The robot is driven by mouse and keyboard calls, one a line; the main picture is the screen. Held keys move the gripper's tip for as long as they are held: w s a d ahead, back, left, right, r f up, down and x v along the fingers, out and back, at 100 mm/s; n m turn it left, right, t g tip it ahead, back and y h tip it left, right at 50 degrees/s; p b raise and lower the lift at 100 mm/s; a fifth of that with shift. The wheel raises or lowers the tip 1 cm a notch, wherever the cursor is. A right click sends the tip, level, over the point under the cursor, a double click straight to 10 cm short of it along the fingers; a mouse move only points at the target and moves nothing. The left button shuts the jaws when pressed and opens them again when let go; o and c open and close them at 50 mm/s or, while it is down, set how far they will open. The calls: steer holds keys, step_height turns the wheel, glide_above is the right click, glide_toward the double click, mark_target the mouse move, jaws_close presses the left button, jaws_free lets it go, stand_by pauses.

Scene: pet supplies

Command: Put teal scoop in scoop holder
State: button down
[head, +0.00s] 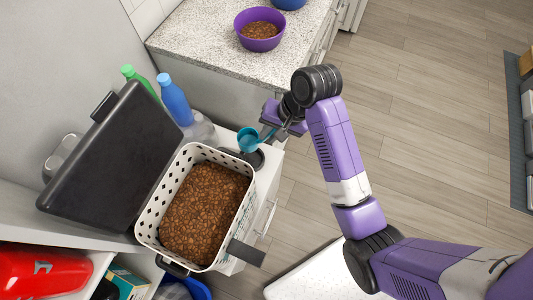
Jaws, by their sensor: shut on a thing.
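The teal scoop (248,140) is at the centre of the head view, its cup toward the left and its handle running right into my gripper (274,131). My gripper is shut on the scoop's handle. A dark round piece (257,160), which looks like the scoop holder, shows just below the scoop in the picture, beside the bin's upper right corner. The scoop's cup partly overlaps it in view. I cannot tell whether the two touch or how high the scoop is above it.
A white perforated bin (148,208) full of brown kibble stands left of the scoop, its black lid (115,160) open. A blue-capped bottle (174,100) and a green one (140,80) stand behind. A purple bowl (259,42) sits on the speckled counter (205,45).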

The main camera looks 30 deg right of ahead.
step_height(320, 180, down, 13)
stand_by(0.4)
steer(key=shift+f, duration=0.1)
steer(key=shift+f+b, duration=0.1)
steer(key=shift+b, duration=0.2)
steer(key=c, duration=1.3)
jaws_free()
steer(key=shift+c, duration=0.2)
steer(key=v, duration=1.2)
steer(key=shift+p, duration=0.4)
